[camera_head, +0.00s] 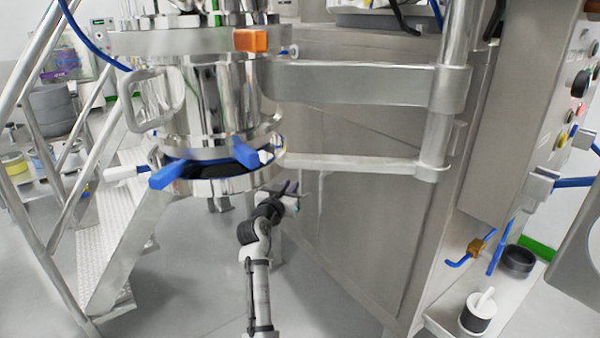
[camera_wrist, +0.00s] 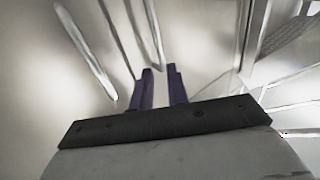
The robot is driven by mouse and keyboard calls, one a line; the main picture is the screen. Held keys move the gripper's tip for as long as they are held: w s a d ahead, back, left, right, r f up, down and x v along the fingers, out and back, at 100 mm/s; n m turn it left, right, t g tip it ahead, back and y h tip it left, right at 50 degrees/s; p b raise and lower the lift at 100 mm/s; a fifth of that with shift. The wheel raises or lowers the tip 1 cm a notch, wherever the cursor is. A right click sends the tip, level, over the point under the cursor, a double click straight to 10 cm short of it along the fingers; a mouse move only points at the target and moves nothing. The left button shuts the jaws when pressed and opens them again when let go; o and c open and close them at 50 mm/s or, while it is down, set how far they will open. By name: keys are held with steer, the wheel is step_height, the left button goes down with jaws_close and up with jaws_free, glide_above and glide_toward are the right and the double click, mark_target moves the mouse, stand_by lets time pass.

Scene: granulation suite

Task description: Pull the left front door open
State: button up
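A large grey steel cabinet (camera_head: 350,215) with flat panels fills the middle and right of the head view. I cannot tell which panel is the left front door, and I see no clear handle on it. My gripper (camera_head: 291,188) is in front of the cabinet's left side, just below the steel vessel. In the wrist view, my gripper (camera_wrist: 160,72) shows two dark purple fingers apart with nothing between them. The wrist view shows a pale floor and blurred steel bars, with no door that I can make out.
A polished steel vessel (camera_head: 215,95) with blue handles (camera_head: 168,174) hangs on a steel bracket (camera_head: 360,85) above my arm. Stairs with rails (camera_head: 110,215) stand left. A shelf at right holds a white-lidded pot (camera_head: 478,315) and a dark bowl (camera_head: 518,262).

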mark_target(300, 173)
steer(key=x, duration=0.9)
steer(key=shift+d+f, duration=0.1)
jaws_close()
